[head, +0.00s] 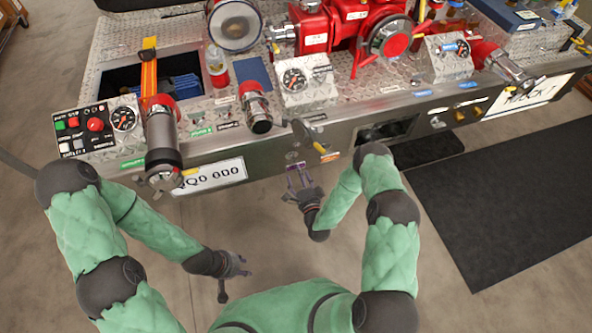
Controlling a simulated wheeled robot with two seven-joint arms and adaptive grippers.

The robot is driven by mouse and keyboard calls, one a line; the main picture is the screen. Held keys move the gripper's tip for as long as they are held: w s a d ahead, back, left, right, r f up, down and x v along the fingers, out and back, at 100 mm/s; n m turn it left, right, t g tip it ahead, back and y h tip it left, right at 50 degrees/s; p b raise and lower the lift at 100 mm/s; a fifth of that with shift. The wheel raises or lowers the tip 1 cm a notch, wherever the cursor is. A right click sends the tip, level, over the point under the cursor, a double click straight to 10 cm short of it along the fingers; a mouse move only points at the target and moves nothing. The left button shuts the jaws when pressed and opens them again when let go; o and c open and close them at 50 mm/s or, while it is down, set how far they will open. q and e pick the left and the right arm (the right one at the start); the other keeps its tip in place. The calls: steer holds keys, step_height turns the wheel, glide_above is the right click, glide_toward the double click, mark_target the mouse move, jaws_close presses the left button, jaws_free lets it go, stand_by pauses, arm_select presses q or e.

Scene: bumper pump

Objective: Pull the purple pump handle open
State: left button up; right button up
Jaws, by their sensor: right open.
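The purple pump handle (297,166) is a small purple piece on the front face of the metal bumper, near the middle of the head view. My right gripper (298,177) is open just in front of it, with its fingers pointing at the bumper. The fingertips are close to the handle; I cannot tell whether they touch it or lie either side of it. My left gripper (244,264) is open and empty, low over the floor, well away from the bumper.
The diamond-plate bumper (225,118) spans the view, with red pump fittings (350,28), gauges and a control box (86,130) on top. A capped pipe (162,140) juts forward at left. A dark mat (510,200) lies on the floor at right.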

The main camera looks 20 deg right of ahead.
mark_target(294, 162)
steer(key=shift+w+b, duration=0.3)
steer(key=shift+w, duration=1.3)
